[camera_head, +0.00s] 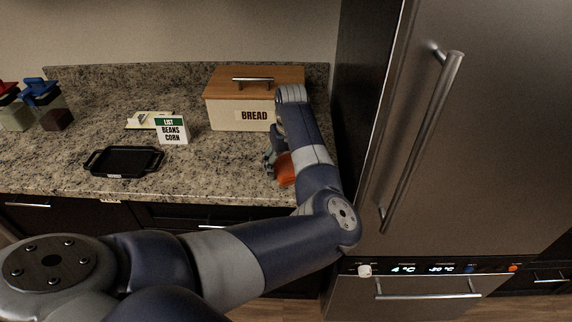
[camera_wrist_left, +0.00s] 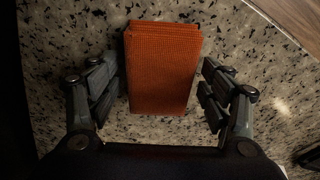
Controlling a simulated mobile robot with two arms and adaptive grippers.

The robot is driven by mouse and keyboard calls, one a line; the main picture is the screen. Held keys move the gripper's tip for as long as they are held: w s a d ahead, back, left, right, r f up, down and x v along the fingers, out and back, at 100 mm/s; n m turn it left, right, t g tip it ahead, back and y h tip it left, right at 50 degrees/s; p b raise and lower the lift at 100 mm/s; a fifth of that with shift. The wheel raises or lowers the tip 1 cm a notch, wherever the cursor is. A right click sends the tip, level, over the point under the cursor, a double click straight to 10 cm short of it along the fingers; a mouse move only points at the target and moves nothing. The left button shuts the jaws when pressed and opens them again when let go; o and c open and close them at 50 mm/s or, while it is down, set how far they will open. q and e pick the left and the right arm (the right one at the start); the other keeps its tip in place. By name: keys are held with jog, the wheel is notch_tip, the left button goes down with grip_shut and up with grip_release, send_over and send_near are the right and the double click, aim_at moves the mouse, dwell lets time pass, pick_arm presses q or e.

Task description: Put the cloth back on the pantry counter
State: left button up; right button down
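A folded orange cloth (camera_wrist_left: 163,70) with a woven texture appears over the speckled counter (camera_wrist_left: 50,40) in the left wrist view. In the head view the cloth (camera_head: 286,170) shows near the counter's front edge, partly hidden by my left arm. My left gripper (camera_wrist_left: 163,88) is open, with one finger on each side of the cloth and narrow gaps between. In the head view my left gripper (camera_head: 270,160) is mostly hidden behind my arm. Whether the cloth rests flat on the counter cannot be told for sure. My right gripper is not in view.
A bread box (camera_head: 235,113) stands behind the gripper. A list card (camera_head: 172,131), black tray (camera_head: 123,162), white dish (camera_head: 148,120) and lidded containers (camera_head: 42,98) stand to the left. The fridge (camera_head: 450,130) is close on the right. Bare counter (camera_head: 215,165) lies between tray and cloth.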

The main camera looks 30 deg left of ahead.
aim_at(288, 169)
pick_arm(q)
jog(key=shift+r, duration=0.25)
notch_tip(288, 169, up, 12)
jog(key=s+d+b, duration=0.1)
jog(key=shift+d+f+b, duration=0.2)
jog(key=shift+b, duration=0.2)
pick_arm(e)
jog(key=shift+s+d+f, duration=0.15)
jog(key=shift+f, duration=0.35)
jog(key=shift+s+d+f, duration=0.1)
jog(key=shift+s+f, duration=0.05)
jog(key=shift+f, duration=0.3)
